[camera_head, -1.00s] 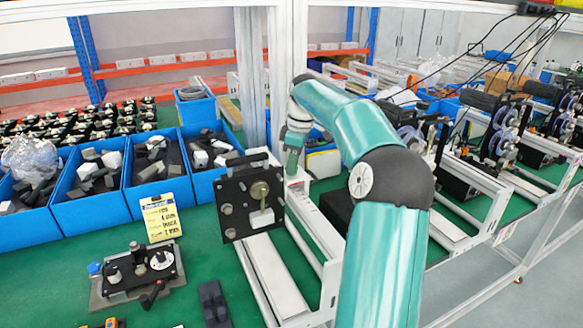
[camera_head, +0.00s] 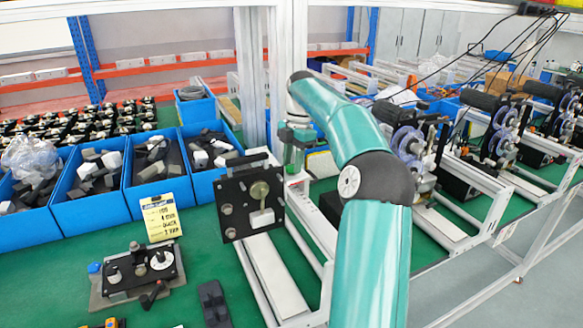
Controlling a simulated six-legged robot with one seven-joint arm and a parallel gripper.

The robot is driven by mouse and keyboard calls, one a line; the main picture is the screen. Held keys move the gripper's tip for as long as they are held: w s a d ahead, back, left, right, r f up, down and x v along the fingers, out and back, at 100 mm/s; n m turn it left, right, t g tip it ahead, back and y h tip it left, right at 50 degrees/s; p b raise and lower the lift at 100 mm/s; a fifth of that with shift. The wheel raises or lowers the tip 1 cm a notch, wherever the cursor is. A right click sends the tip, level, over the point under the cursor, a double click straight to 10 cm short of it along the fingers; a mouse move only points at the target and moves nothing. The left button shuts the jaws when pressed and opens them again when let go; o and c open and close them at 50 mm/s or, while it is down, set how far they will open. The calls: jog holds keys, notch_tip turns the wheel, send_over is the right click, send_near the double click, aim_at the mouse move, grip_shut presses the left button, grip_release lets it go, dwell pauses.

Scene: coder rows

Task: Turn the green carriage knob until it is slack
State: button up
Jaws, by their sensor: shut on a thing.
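My gripper (camera_head: 294,168) points down at the end of my teal arm, just behind and right of a black square plate (camera_head: 235,205) with a brass-coloured knob on its face. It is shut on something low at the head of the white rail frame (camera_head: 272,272). This fits the green carriage knob, but the jaws are small and the knob itself cannot be made out apart from my teal wrist. The black plate stands upright at the left of the rails.
Blue bins (camera_head: 90,178) of grey and white parts line the left. A yellow card (camera_head: 160,218) and a small fixture with knobs (camera_head: 140,272) stand on the green bench. A white upright post (camera_head: 252,80) rises close behind the gripper. More rail frames stand at the right.

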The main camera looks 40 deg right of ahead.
jog(key=o, duration=0.9)
jog(key=m, duration=0.4)
jog(key=shift+s+a+m+t, duration=0.1)
jog(key=shift+m+t, duration=0.2)
jog(key=shift+t, duration=0.1)
jog(key=m, duration=0.5)
jog(key=shift+m+t+h, duration=0.3)
jog(key=shift+h, duration=0.1)
jog(key=m, duration=0.5)
jog(key=shift+a+h, duration=0.15)
jog(key=shift+h, duration=0.15)
jog(key=m, duration=0.5)
jog(key=shift+s+m+h, duration=0.1)
jog(key=shift+m+h, duration=0.2)
jog(key=shift+h, duration=0.1)
